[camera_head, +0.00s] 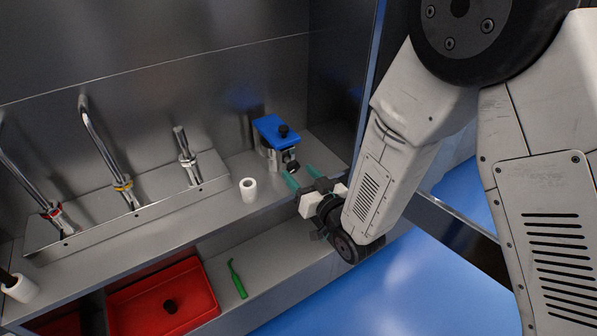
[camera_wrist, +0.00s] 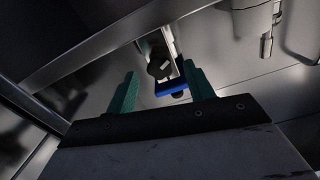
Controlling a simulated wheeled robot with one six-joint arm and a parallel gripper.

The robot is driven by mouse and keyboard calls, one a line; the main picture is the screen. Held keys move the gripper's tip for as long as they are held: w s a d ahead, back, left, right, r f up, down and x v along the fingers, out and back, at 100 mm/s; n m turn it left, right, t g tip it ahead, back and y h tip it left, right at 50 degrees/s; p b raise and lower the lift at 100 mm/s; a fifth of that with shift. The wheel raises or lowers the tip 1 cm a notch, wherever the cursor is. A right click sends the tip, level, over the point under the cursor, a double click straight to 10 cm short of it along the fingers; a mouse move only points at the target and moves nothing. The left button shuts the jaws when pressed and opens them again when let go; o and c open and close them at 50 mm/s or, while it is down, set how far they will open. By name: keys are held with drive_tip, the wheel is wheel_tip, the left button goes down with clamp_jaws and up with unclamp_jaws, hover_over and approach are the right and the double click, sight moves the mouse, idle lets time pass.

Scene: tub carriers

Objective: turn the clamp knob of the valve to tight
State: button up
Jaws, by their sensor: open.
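The valve, with a blue top plate (camera_head: 270,128) and a metal body, stands on the steel ledge near the right corner. One black knob (camera_head: 283,131) sits on the plate, and another black knob (camera_head: 293,167) is low on its front, facing my gripper. In the wrist view the front knob (camera_wrist: 158,67) has a light mark and appears between my teal fingers, beyond their tips. The blue plate (camera_wrist: 172,88) also shows there. My gripper (camera_head: 302,177) is open and empty, just short of the front knob. I cannot tell whether it touches.
A white cylinder (camera_head: 248,189) stands on the ledge left of the valve. Several metal taps line the back, one of them (camera_head: 187,157) nearest the valve. A red tub (camera_head: 163,303) and a green tool (camera_head: 237,279) are below. A steel wall edge (camera_head: 370,85) is close on the right.

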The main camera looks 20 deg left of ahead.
drive_tip(key=shift+x, duration=0.9)
drive_tip(key=c, duration=1)
